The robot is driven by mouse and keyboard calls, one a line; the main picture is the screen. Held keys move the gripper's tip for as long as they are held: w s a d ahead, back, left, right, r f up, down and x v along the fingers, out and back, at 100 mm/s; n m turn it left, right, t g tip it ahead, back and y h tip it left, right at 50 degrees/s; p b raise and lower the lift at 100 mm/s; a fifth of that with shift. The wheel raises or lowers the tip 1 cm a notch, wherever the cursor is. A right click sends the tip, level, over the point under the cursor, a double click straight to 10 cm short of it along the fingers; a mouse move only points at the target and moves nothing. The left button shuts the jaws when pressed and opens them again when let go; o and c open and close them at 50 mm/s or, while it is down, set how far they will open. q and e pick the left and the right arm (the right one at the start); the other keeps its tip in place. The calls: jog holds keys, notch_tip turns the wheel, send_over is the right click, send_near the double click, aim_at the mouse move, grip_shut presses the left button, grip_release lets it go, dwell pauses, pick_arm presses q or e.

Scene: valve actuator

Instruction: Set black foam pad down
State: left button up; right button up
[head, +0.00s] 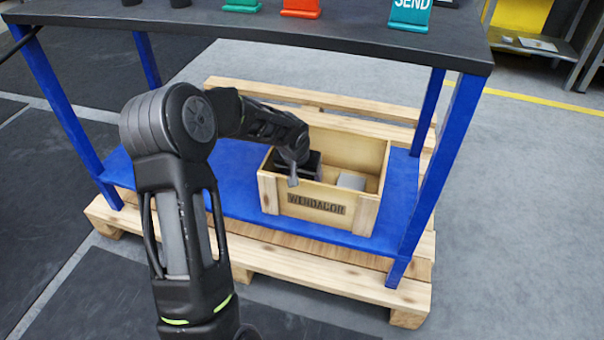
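A wooden crate (356,210) marked WENDACOR stands open-topped on the blue lower shelf of a table. My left arm reaches over its left side, and my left gripper (294,178) is down at the crate's left part, by the front wall. A black item (313,166), which looks like the black foam pad, is inside the crate right by the gripper. The arm and crate wall hide much of it, and I cannot tell whether the fingers hold it or are open. My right gripper is not in view.
A light grey block (351,181) lies in the crate's right part. The dark tabletop (340,38) overhangs the shelf (235,187), with blue legs (447,150) at the corners. Green, red and teal SEND (410,14) stands are on top. A wooden pallet (330,275) lies underneath.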

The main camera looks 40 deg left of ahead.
pick_arm(q)
jog(key=shift+f+b, duration=0.55)
jog(key=shift+f, duration=0.2)
dwell(0.3)
jog(key=o, duration=1.5)
jog(key=shift+o, duration=0.2)
jog(key=shift+r, duration=0.35)
jog(key=p+v, duration=0.3)
jog(key=v, duration=0.3)
jog(key=shift+s+r, duration=0.15)
jog(key=shift+r, duration=0.05)
jog(key=shift+s+d+r+p, duration=0.15)
jog(key=shift+s+r+p, duration=0.1)
jog(key=shift+p, duration=0.05)
